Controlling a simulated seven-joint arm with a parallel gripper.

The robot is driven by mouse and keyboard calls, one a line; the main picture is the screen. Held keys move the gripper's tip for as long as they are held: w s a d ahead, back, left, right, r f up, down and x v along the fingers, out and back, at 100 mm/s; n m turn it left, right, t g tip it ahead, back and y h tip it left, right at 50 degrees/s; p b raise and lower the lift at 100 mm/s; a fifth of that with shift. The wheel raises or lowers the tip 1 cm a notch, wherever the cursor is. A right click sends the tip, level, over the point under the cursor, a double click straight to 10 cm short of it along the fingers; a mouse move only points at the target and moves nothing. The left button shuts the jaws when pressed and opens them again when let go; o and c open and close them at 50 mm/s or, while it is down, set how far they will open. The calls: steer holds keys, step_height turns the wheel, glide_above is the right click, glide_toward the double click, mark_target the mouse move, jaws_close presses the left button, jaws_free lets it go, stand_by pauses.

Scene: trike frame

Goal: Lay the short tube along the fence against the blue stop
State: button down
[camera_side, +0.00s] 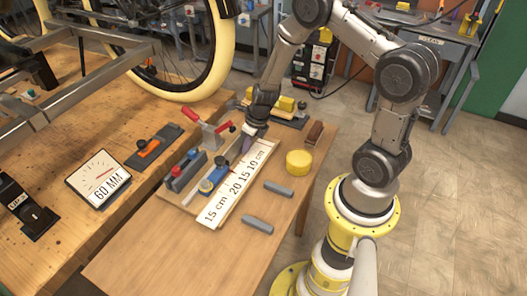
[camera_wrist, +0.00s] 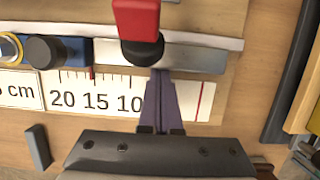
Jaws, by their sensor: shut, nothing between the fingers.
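A short silver-grey tube (camera_wrist: 205,60) lies along the pale fence (camera_wrist: 215,41) in the wrist view. Its left end meets the blue stop (camera_wrist: 75,52), seemingly touching. The red clamp handle (camera_wrist: 137,18) and its black tip cover part of the tube from above. My gripper (camera_wrist: 162,72) is shut and empty, its fingers over the printed scale and their tips beside the tube's middle. In the side view my gripper (camera_side: 245,150) points down at the board's far end, and the blue stop (camera_side: 207,187) sits nearer the camera. The tube is hard to make out there.
Two grey tubes (camera_side: 279,188) (camera_side: 257,224) lie loose on the bench right of the scale board (camera_side: 216,208). A yellow round piece (camera_side: 298,162) and a brown block (camera_side: 315,133) are close by. The red-handled clamp (camera_side: 205,128) stands left of my gripper. The bench front is clear.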

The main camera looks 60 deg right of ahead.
steer(key=shift+w+d+r, duration=0.1)
steer(key=shift+w+r, duration=0.1)
steer(key=shift+w, duration=0.1)
steer(key=shift+s, duration=0.15)
